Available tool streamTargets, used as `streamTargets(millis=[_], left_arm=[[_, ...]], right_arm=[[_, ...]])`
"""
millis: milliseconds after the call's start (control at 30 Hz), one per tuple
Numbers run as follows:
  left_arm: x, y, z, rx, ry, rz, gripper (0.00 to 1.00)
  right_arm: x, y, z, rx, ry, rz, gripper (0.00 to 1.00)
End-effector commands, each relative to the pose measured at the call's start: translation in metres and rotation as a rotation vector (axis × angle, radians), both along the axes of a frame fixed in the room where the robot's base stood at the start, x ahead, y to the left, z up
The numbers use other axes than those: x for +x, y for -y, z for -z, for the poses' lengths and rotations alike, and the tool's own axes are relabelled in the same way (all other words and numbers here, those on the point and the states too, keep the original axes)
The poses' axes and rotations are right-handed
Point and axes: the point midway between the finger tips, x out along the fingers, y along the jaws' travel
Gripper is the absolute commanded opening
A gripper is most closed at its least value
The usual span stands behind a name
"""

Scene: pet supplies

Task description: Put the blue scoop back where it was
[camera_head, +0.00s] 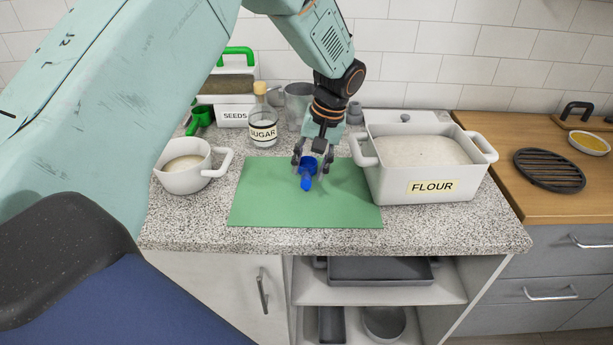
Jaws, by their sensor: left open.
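The blue scoop (307,172) is on or just above the green mat (262,203), near its middle. My left gripper (313,165) points down over it, with its fingers open on both sides of the scoop. I cannot tell whether the fingers touch it. Part of the scoop is hidden by the gripper. My right gripper is not in view.
A white FLOUR container (432,191) stands right of the mat. A white pot (184,179) is on the left. Behind are a SUGAR jar (263,131), a SEEDS box (231,112) and a green scoop (201,118). The mat's front half is clear.

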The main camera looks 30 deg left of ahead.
Motion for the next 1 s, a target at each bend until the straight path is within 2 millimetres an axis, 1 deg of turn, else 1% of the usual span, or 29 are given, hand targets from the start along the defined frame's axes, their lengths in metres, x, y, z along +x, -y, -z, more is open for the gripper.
streamTargets(millis=[33,200,300,400,600,1000], left_arm=[[0.002,0.003,-0.013,0.001,0.005,0.002,0.43],[0.005,0.01,-0.046,0.001,0.004,0.001,0.43],[0.006,0.013,-0.06,0.0,0.002,0.0,0.43],[0.007,0.015,-0.071,0.001,0.002,0.001,0.43],[0.008,0.017,-0.079,0.0,0.0,0.001,0.43],[0.007,0.017,-0.078,0.0,0.0,0.001,0.43]], right_arm=[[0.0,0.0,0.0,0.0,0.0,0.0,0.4],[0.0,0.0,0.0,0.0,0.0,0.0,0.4],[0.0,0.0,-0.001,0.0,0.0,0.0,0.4],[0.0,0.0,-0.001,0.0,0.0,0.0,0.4],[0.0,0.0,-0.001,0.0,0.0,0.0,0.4],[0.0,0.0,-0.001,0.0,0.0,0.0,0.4]])
